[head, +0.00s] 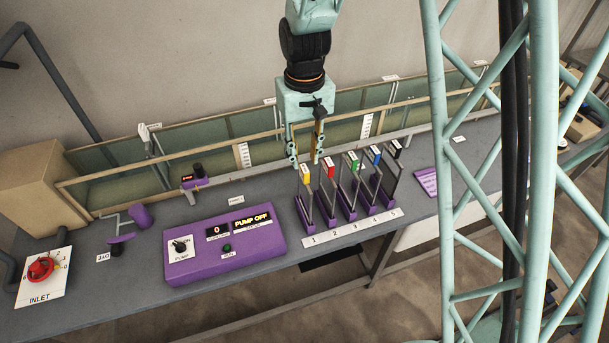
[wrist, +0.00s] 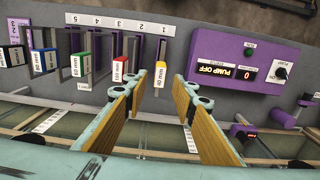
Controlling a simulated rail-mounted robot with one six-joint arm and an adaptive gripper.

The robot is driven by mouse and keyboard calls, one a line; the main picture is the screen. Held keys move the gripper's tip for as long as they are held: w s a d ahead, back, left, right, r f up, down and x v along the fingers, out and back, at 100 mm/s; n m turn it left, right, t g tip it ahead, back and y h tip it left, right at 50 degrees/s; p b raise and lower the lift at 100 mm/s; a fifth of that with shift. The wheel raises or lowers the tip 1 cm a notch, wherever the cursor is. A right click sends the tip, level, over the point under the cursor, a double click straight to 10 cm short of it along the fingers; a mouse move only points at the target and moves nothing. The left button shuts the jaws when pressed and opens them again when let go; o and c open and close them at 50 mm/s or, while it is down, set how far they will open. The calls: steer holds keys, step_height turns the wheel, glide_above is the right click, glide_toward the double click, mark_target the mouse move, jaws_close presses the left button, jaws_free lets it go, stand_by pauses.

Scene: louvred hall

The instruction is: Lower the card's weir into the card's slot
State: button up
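My gripper (head: 304,160) hangs open and empty by the near side of the flume, just above and behind the rack. In the wrist view its two wood-padded fingers (wrist: 160,84) are spread wide, and the yellow-tabbed weir (wrist: 160,78) shows between them, apart from both. Several weirs stand upright in purple holders: yellow (head: 305,175), red (head: 328,170), green (head: 352,163), blue (head: 375,157) and black (head: 396,149).
A purple pump box (head: 225,243) reading PUMP OFF and 0 sits left of the rack. The red inlet valve (head: 40,268) and dye fitting (head: 117,248) are farther left. A small purple gauge (head: 193,180) sits at the flume's near rail. Teal lattice blocks the right.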

mark_target(304, 168)
steer(key=shift+f+b, duration=2.2)
steer(key=shift+f, duration=1.4)
steer(key=shift+c, duration=0.9)
jaws_close()
